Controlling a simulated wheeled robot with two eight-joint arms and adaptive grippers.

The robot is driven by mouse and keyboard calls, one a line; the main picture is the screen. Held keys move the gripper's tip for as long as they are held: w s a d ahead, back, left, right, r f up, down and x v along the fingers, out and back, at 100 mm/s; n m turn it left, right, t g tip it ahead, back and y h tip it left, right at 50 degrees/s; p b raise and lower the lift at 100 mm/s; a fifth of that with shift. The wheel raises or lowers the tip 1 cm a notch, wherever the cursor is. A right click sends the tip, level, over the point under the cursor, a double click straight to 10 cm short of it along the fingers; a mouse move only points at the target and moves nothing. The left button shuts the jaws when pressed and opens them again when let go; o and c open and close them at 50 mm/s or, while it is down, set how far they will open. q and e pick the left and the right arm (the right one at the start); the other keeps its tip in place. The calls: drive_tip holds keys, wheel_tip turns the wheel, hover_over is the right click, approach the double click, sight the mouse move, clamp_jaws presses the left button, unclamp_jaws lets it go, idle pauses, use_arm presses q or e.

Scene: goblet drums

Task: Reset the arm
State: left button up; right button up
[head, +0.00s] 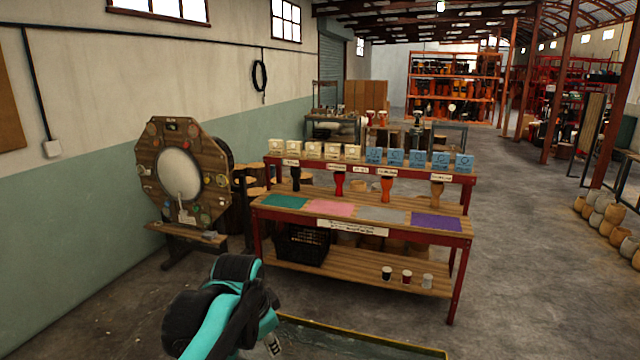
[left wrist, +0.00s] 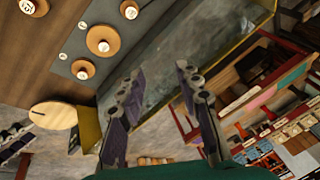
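My left arm, teal and black, comes in at the bottom of the head view, and my left gripper (head: 271,345) hangs down near the lower edge, partly hidden. In the left wrist view my left gripper (left wrist: 160,75) shows its two dark fingers spread apart with nothing held between them. It is in front of the wooden workbench (head: 452,225) and apart from it. My right arm and gripper are in neither view.
The bench carries four colored mats, including a purple mat (head: 437,222), several goblet drums and small boxes. A black crate (head: 302,245) and three cups stand on its lower shelf. A yellow-edged surface (head: 350,340) lies close below.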

use_arm(q)
drive_tip(key=s+a+f+n+t+b, duration=0.1)
drive_tip(key=s+a+f+n, duration=0.2)
drive_tip(key=s+f+n, duration=0.2)
drive_tip(key=s+a+f+n+t+b, duration=0.2)
drive_tip(key=s+f+n, duration=0.3)
drive_tip(key=s+f, duration=0.4)
drive_tip(key=s+a, duration=0.1)
drive_tip(key=s, duration=0.2)
drive_tip(key=shift+s+a+f+y, duration=0.2)
drive_tip(key=shift+a+f+y, duration=0.05)
drive_tip(key=shift+a+y, duration=0.05)
